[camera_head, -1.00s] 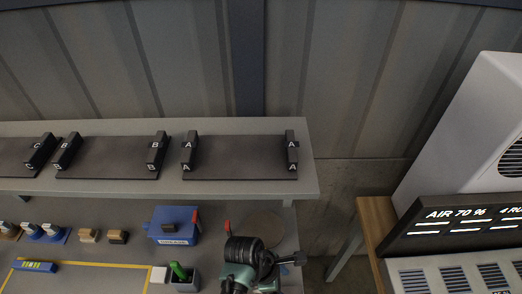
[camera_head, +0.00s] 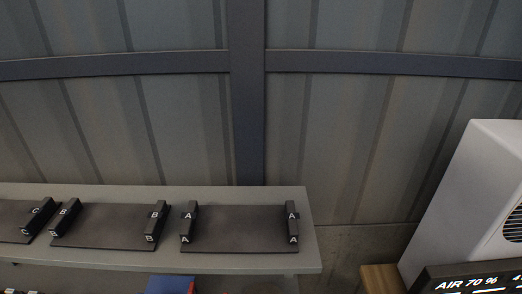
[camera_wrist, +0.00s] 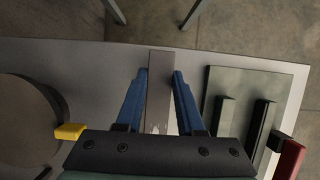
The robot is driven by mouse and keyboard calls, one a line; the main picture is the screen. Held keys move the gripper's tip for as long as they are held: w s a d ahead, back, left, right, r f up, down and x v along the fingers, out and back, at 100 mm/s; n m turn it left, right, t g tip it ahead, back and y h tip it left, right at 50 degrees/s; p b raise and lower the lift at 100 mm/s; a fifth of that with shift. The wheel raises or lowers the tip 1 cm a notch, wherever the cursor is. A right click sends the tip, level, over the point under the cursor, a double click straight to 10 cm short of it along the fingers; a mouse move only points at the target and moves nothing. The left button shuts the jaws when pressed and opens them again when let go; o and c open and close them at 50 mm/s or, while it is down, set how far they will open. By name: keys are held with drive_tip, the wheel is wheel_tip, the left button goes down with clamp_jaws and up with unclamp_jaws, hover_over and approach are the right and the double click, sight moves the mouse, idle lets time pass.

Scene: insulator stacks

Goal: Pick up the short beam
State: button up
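In the wrist view, my gripper (camera_wrist: 159,76) points at a grey worktop with its two blue fingers apart. A flat grey-brown bar (camera_wrist: 159,62), which looks like the short beam, lies lengthwise between the fingers. A narrow gap shows beside the left finger; the right finger is very close to the bar, and I cannot tell if it touches. The bar's near end is hidden by the gripper body. My gripper does not show in the head view.
In the wrist view, a round dark disc (camera_wrist: 25,125) lies left and a square plate (camera_wrist: 240,85) with dark upright bars lies right. The head view shows a shelf (camera_head: 308,235) with lettered dark racks (camera_head: 240,230) and a blue box (camera_head: 168,285) below.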

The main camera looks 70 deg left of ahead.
clamp_jaws()
